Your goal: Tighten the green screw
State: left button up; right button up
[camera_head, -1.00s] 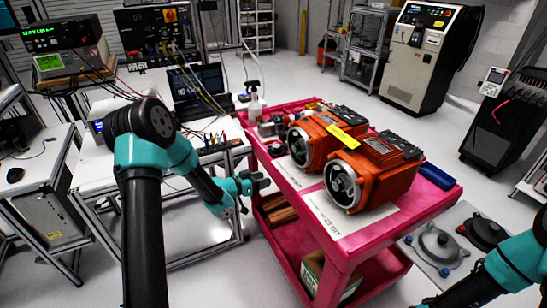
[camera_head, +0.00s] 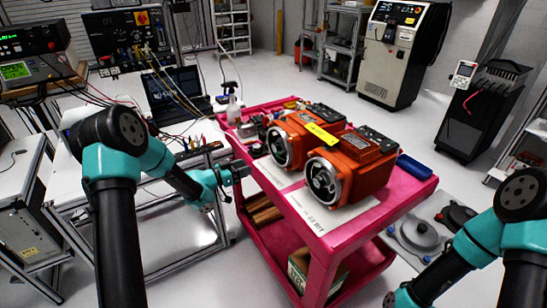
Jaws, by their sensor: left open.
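Two orange servo motors stand on the pink cart, a nearer one (camera_head: 350,172) and a farther one (camera_head: 303,137). Each has a round silver-rimmed face turned to the front left. A yellow strip (camera_head: 321,134) lies across them. I cannot make out a green screw at this size. My left gripper (camera_head: 241,171) is open and looks empty, at the left edge of the cart's top, left of the motors and apart from them. My right arm comes in at the lower right, and its gripper is outside the picture.
The pink cart (camera_head: 398,212) has paper sheets, a blue object (camera_head: 414,167), a spray bottle (camera_head: 233,107) and small parts on it. A laptop (camera_head: 174,90) and cables fill the bench at left. Round grey and black devices (camera_head: 424,232) lie right of the cart.

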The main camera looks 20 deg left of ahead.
aim_at(278, 154)
pick_arm(q)
jog(key=x, duration=1.3)
jog(key=shift+w+d, duration=0.1)
grip_shut()
